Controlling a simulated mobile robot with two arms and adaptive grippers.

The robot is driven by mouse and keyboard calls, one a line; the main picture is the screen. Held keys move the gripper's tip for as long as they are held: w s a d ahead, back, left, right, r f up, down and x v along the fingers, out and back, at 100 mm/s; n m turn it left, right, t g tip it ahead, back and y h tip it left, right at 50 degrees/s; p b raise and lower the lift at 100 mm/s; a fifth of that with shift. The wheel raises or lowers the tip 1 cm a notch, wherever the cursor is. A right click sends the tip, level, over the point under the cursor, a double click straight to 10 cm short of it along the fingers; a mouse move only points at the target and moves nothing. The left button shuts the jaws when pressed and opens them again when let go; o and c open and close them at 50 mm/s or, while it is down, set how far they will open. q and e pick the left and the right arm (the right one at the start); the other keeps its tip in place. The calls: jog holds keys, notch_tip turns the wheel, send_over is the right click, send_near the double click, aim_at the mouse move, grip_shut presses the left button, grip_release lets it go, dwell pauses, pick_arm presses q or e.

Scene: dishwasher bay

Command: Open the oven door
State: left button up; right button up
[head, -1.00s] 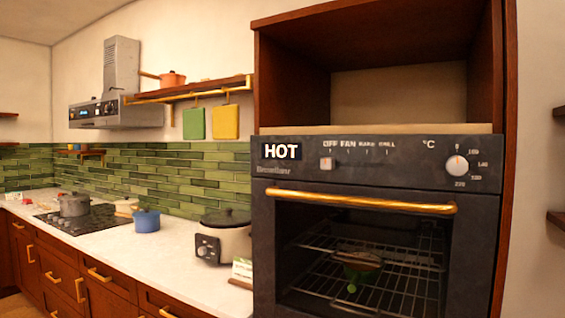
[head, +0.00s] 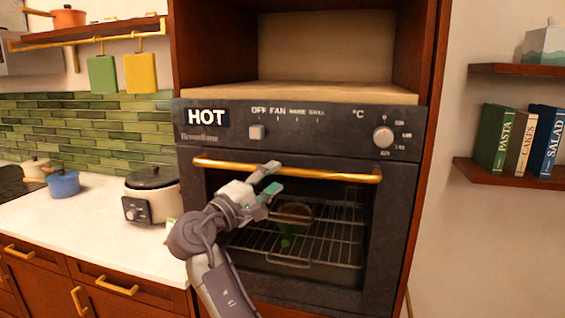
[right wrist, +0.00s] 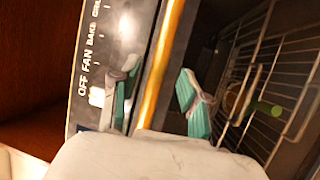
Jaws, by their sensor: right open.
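The oven (head: 300,147) is dark with a window in its door (head: 385,235), and the door is shut. A long gold handle (head: 330,175) runs across the door's top. My right gripper (head: 268,180) is open at the middle of the handle, with teal finger pads. In the right wrist view, the gold handle (right wrist: 163,70) runs between the two open fingers (right wrist: 160,95). I cannot tell whether either finger touches it. Through the window I see wire racks (head: 320,240) with a round item and a green part, partly hidden by my gripper. My left gripper is not in view.
A counter (head: 100,225) with a rice cooker (head: 152,190) and a blue pot (head: 62,183) lies left of the oven. Shelves with books (head: 520,140) hang on the right wall. A HOT label (head: 208,117) is on the oven panel.

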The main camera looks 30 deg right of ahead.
aim_at(281, 173)
jog(key=shift+p+x, duration=0.55)
jog(key=shift+x, duration=1.7)
jog(key=shift+s, duration=0.1)
grip_shut()
